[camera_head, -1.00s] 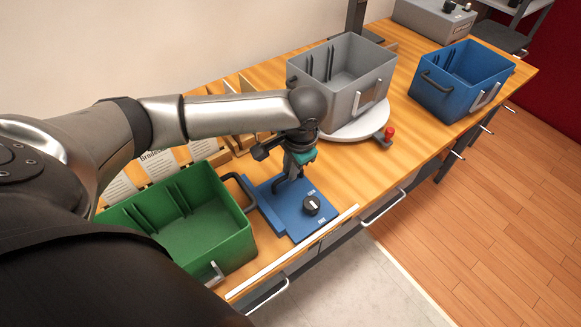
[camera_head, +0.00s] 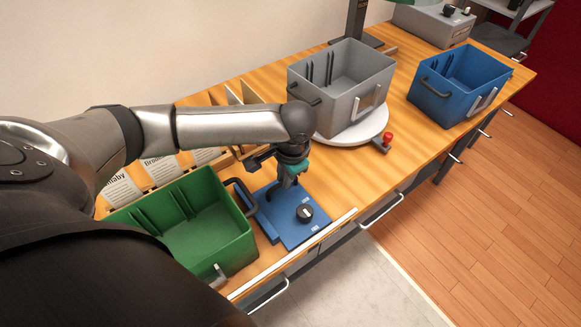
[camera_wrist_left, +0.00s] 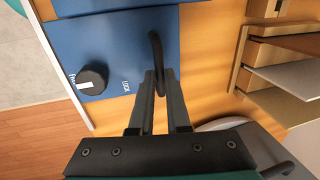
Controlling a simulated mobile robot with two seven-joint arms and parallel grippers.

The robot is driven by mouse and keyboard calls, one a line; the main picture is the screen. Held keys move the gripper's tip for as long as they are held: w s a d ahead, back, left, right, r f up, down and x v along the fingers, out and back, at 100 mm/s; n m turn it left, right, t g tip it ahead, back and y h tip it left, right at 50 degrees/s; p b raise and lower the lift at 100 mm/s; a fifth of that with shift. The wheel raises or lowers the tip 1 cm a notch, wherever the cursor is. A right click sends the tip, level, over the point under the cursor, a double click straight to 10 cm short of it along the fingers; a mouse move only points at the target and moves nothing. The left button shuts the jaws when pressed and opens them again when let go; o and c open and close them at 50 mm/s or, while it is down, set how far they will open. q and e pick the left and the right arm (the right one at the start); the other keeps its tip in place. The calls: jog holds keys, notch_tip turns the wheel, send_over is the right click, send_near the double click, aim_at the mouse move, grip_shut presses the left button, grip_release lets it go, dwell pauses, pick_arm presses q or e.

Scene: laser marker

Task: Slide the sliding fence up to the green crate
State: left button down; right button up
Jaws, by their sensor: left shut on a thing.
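The sliding fence (camera_head: 284,230) is a blue plate with a raised bar along its left side, a black knob (camera_head: 304,213) and a dark loop handle (camera_wrist_left: 155,45). It stands just right of the green crate (camera_head: 232,252). At most a narrow gap separates bar and crate; I cannot tell if they touch. My left gripper (camera_head: 288,182) reaches down over the fence and is shut on its handle. The wrist view shows the two fingers (camera_wrist_left: 158,78) at the handle, with the knob and a LOCK label nearby. My right gripper is not in view.
A grey crate (camera_head: 365,88) stands on a white turntable (camera_head: 372,127) with a red knob (camera_head: 387,137). A blue crate (camera_head: 440,103) is farther right. Wooden dividers with papers (camera_head: 160,170) line the back. A white strip (camera_head: 290,262) runs along the bench's front edge.

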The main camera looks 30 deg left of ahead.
aim_at(267, 191)
pick_arm(q)
jog(key=s+p, duration=0.1)
jog(key=s+a+p, duration=0.1)
jog(key=s+p, duration=0.1)
jog(key=s, duration=0.1)
jog(key=shift+a+r, duration=0.1)
jog(key=shift+a, duration=0.25)
jog(key=shift+s+a+p, duration=0.3)
jog(key=shift+s+p, duration=0.4)
jog(key=shift+p, duration=0.05)
jog(key=c, duration=0.9)
grip_release()
jog(key=shift+w+d, duration=0.1)
jog(key=d+r, duration=0.1)
jog(key=r, duration=0.4)
jog(key=r+p, duration=0.1)
jog(key=r, duration=0.3)
jog(key=s+d+r+p, duration=0.1)
jog(key=r, duration=0.4)
jog(key=shift+d+r, duration=0.35)
